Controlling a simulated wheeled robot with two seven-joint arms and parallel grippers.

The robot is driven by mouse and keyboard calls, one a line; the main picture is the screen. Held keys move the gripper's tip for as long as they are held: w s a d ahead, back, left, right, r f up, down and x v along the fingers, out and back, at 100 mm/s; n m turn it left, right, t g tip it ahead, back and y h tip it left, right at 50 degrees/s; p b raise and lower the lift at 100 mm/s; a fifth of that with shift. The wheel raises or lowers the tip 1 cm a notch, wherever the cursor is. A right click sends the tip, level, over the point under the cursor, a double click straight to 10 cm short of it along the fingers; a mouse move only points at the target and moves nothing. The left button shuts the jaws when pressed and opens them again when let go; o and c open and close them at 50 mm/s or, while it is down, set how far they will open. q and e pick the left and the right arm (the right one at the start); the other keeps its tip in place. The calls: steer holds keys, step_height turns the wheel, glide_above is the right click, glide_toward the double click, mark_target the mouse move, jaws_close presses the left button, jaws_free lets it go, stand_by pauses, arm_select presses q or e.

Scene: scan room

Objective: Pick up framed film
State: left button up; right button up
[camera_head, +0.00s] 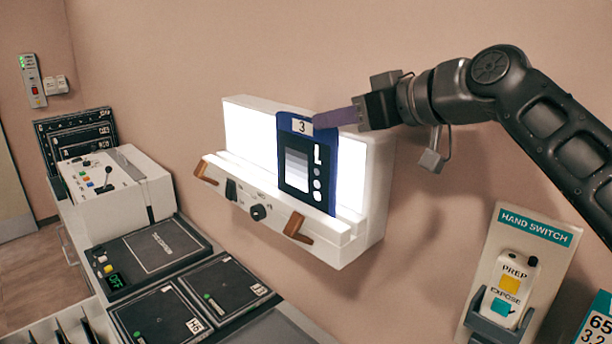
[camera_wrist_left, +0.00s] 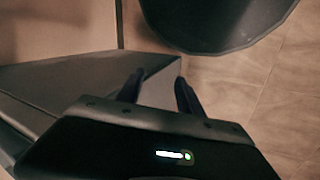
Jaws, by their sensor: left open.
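The framed film (camera_head: 307,165) has a blue frame, a label with the number 3 and a grey step strip. In the head view it stands upright against the lit white viewing box (camera_head: 245,140) on the wall. My right gripper (camera_head: 318,120) reaches in from the right, its purplish fingers over the film's top right corner. Seen from the side, I cannot tell whether the fingers are closed on the frame. My left gripper (camera_wrist_left: 158,88) shows only in the left wrist view, its two dark fingers apart with nothing visible between them.
A ledge with orange-brown clips and a black knob (camera_head: 258,212) runs below the film. A hand switch (camera_head: 508,290) in a holder is at lower right. A control console (camera_head: 120,185) and dark cassettes (camera_head: 225,285) lie at lower left. Tiled floor shows in the wrist view.

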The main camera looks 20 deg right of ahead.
mark_target(305, 122)
steer(key=shift+s+a+r, duration=0.1)
steer(key=shift+s, duration=0.05)
steer(key=shift+p+x, duration=0.3)
steer(key=shift+x, duration=1.1)
steer(key=shift+s, duration=0.1)
steer(key=p+x, duration=0.2)
steer(key=x, duration=0.2)
steer(key=shift+w+a, duration=0.15)
steer(key=shift+w, duration=0.5)
